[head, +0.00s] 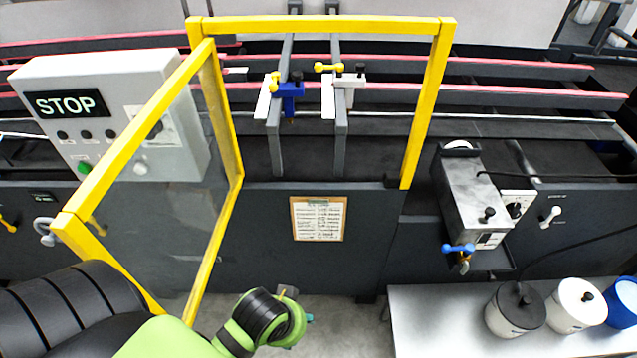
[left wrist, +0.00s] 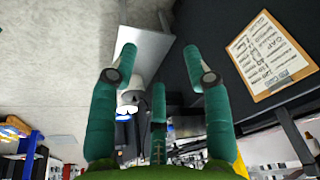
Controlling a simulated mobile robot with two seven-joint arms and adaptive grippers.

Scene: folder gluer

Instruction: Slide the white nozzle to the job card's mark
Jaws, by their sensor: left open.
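The white nozzle (head: 349,82) sits on the right one of two grey rails behind the yellow frame, with a yellow lever (head: 328,67) at its top. A blue nozzle (head: 289,91) with its own yellow lever sits on the left rail. The job card (head: 318,219) is on the dark machine front below the rails; its writing is too small to read. It also shows in the left wrist view (left wrist: 270,55). My left gripper (head: 300,306) is low in front of the machine, well below the nozzles. Its teal fingers (left wrist: 158,68) are spread and empty. My right gripper is out of view.
The yellow-framed clear guard door (head: 218,120) stands swung out toward me on the left, beside my left arm. A STOP control box (head: 120,110) is behind it. A grey glue unit (head: 475,195) is at the right, above a white table (head: 440,320) with several pots.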

